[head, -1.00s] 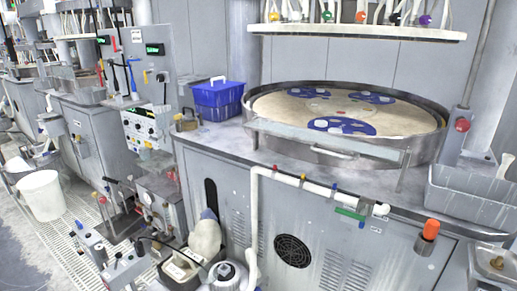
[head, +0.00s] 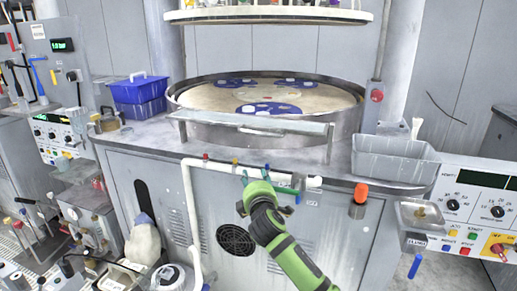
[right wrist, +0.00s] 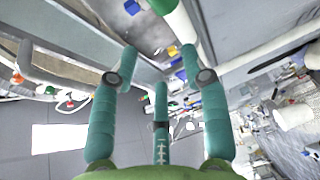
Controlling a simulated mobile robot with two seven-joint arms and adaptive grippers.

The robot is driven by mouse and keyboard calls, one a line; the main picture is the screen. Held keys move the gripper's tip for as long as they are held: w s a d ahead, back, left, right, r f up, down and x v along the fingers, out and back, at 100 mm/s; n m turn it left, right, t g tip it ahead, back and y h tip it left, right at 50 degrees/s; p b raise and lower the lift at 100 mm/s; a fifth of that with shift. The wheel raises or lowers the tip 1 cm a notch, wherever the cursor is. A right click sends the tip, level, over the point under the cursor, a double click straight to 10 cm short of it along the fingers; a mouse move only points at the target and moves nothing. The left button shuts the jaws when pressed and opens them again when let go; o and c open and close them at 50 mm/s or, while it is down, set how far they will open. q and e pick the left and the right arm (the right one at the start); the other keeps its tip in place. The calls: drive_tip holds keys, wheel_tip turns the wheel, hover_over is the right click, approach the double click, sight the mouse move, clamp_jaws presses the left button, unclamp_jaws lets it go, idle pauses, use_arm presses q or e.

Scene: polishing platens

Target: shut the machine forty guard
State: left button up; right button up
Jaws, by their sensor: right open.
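The guard (head: 250,122) is a long, pale, flat panel in a thin frame across the front of the round polishing pan (head: 345,128), with a handle (head: 262,132) at its middle. I cannot tell its exact angle. The sandy platen (head: 215,98) inside holds blue carriers (head: 268,109). My right gripper (head: 255,178), on a green arm, is below the guard handle, in front of the bench edge and its white pipe, apart from the guard. In the right wrist view my right gripper (right wrist: 160,68) has its teal fingers spread, with nothing between them. My left gripper is out of view.
A white pipe (head: 225,167) with small coloured valves runs along the bench front. A grey bin (head: 395,160) and an orange-topped cylinder (head: 360,197) are to the right. A shelf (head: 268,16) hangs above the pan.

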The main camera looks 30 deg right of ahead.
drive_tip(key=t+h, duration=0.2)
approach(259, 132)
drive_tip(key=f+x, duration=0.1)
drive_tip(key=x, duration=0.2)
drive_tip(key=shift+r+p+x, duration=0.2)
drive_tip(key=shift+r+x, duration=0.05)
drive_tip(key=shift+x, duration=1.65)
drive_tip(key=shift+r+p+x, duration=0.2)
drive_tip(key=shift+x, duration=1.7)
drive_tip(key=shift+s+a, duration=0.1)
clamp_jaws()
